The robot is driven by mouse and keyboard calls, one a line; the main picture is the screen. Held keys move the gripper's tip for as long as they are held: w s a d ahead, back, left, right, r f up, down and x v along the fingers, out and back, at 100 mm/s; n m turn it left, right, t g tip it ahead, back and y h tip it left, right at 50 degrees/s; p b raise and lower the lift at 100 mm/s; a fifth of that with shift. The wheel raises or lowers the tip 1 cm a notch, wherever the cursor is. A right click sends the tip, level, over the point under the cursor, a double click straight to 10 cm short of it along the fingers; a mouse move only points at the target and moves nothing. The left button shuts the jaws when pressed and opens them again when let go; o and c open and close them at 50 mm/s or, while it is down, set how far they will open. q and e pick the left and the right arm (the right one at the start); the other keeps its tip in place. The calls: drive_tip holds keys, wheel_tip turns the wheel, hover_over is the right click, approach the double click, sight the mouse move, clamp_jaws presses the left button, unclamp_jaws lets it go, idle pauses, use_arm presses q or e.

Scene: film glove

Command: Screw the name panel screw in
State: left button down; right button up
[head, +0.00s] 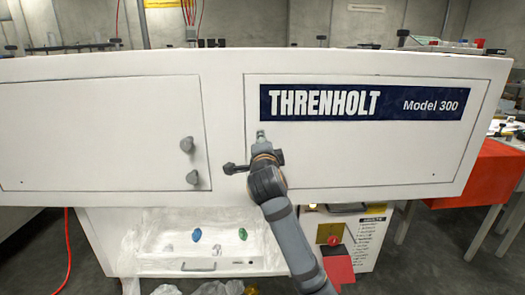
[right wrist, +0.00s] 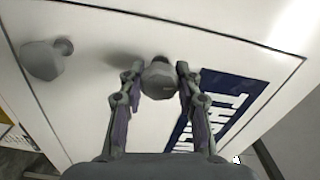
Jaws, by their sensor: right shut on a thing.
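The white name panel (head: 350,165) carries a dark blue THRENHOLT Model 300 label (head: 365,102) and sits on the right of the machine's front. My right gripper (head: 263,137) is at this panel's left edge, just left of and below the label. In the right wrist view, its two fingers (right wrist: 158,82) are shut on the sides of a grey round-headed screw (right wrist: 158,79). The screw's head faces my camera, close to the panel. A small dark spot shows just beyond the head; I cannot tell how deep the screw sits. My left gripper is not in view.
Two grey knob-like screws (head: 187,144) (head: 193,177) stick out at the right edge of the left panel (head: 90,135). Below is a tray (head: 205,264) with a blue and a green item. A red-covered table (head: 500,180) stands at right.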

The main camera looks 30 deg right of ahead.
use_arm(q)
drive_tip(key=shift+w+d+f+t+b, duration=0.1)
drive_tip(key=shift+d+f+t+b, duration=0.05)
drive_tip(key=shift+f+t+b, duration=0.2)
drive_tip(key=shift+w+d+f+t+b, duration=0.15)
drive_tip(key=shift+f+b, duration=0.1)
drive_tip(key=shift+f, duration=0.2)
use_arm(e)
drive_tip(key=shift+f+m, duration=0.1)
drive_tip(key=shift+m, duration=0.9)
drive_tip(key=o, duration=1.2)
drive_tip(key=v, duration=0.7)
drive_tip(key=shift+s+a, duration=0.2)
